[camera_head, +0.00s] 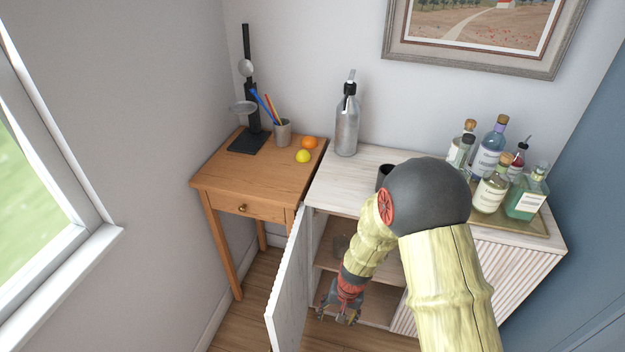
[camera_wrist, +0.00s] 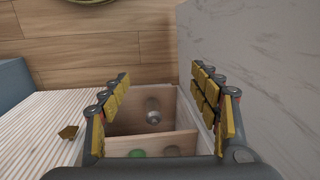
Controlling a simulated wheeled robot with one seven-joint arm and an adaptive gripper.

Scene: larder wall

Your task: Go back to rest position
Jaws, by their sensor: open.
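My gripper (camera_head: 340,308) hangs low at the front of the open left part of the white cabinet (camera_head: 340,186), close to the swung-open door (camera_head: 288,285). In the wrist view my gripper (camera_wrist: 165,105) is open, its yellow-padded fingers spread wide with nothing between them. Beyond them are the cabinet's shelves with a clear glass-like item (camera_wrist: 153,112) on one and a green item (camera_wrist: 137,153) on another. My arm hides much of the cabinet's front and top in the head view.
A wooden side table (camera_head: 232,182) holds a black stand (camera_head: 250,120), a pencil cup (camera_head: 282,133), an orange (camera_head: 310,143) and a lemon (camera_head: 303,156). On the cabinet stand a grey siphon bottle (camera_head: 347,125), a dark cup (camera_head: 384,176) and a tray (camera_head: 535,222) of several bottles. A window is at left.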

